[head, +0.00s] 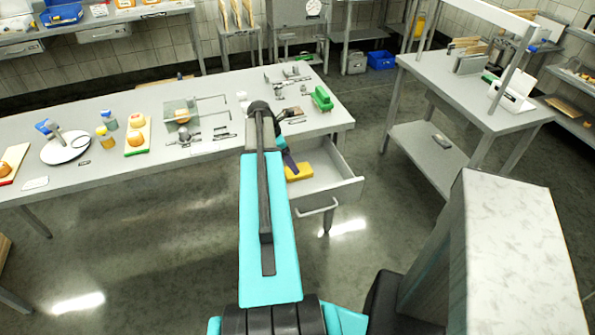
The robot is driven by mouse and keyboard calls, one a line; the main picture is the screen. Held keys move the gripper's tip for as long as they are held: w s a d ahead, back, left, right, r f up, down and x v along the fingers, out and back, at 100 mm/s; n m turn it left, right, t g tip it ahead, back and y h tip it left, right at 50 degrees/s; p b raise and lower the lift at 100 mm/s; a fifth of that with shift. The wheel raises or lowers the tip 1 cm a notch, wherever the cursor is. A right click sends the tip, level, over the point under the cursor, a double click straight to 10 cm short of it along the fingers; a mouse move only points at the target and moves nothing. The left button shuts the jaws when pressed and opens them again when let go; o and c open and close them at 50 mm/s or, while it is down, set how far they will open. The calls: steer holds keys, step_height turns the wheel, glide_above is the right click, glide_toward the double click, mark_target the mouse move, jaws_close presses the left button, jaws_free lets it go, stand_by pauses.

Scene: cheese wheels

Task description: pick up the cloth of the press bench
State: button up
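A flat yellow piece (299,172), which looks like a folded cloth, lies in the open drawer (335,187) at the right end of the long steel bench (215,90). It lies at the left of the drawer, partly hidden by my arm. My arm reaches up to the bench's front edge, and its dark end (290,163) points down by the drawer, just above or beside the yellow piece. The gripper's fingers are too small and too covered to make out, so I cannot tell whether they touch it.
A green block (321,98) and several small metal parts stand on the bench above the drawer. A white plate (66,147) and boards with orange cheeses (137,138) are further left. A second steel table (475,92) stands at the right, with clear floor between.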

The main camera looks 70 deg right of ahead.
steer(key=shift+x, duration=0.8)
steer(key=shift+d+p+x, duration=0.15)
steer(key=shift+p+x, duration=0.3)
steer(key=shift+x, duration=0.4)
steer(key=shift+d+p+x, duration=0.15)
steer(key=shift+p+x, duration=0.3)
steer(key=shift+x, duration=1.25)
steer(key=shift+c, duration=0.3)
steer(key=shift+w, duration=0.1)
steer(key=c, duration=1.1)
